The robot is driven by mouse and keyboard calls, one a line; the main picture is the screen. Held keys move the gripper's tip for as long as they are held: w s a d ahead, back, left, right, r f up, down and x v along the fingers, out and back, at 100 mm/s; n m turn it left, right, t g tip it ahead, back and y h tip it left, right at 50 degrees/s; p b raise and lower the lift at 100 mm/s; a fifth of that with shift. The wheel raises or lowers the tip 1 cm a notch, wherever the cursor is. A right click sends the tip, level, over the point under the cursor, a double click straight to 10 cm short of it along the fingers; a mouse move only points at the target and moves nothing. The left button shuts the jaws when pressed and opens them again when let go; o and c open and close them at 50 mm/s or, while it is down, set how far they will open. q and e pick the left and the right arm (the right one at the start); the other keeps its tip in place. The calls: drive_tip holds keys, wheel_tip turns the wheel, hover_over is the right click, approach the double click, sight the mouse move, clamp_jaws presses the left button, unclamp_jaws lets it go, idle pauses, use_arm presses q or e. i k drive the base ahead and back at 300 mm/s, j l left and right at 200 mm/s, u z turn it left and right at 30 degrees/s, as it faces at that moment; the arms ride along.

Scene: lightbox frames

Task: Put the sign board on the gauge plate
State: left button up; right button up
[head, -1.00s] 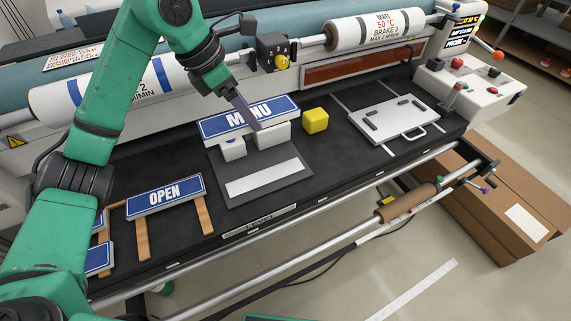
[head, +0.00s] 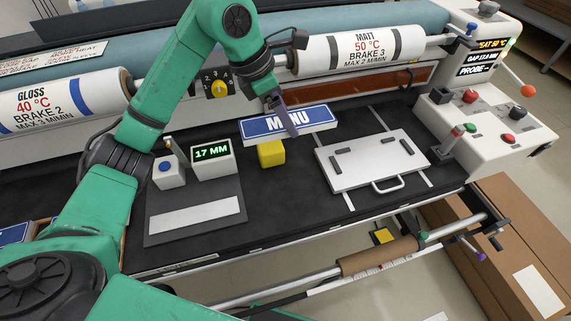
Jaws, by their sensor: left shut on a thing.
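The sign board (head: 262,127), blue with a white rim and the word MENU, is held in my left gripper (head: 290,122). My left gripper is shut on it, and its finger covers part of the lettering. The board is in front of and above the yellow block (head: 271,154), hiding the block's top. A dark flat plate (head: 226,215) with a white strip, which looks like the gauge plate, lies to the left. A white readout box showing 17 MM (head: 211,153) and a small box with a blue button (head: 168,171) stand at its back. My right gripper is not in view.
A pale plate with dark pegs and a handle (head: 360,175) lies to the right of the board. The control box (head: 478,115) stands at the right end. The roll marked MATT (head: 365,50) runs behind. Black table is clear in front of the yellow block.

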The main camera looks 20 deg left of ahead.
sight(195, 215)
drive_tip(key=k+j, duration=0.3)
drive_tip(key=j, duration=0.15)
drive_tip(key=k+j, duration=0.3)
drive_tip(key=j, duration=0.2)
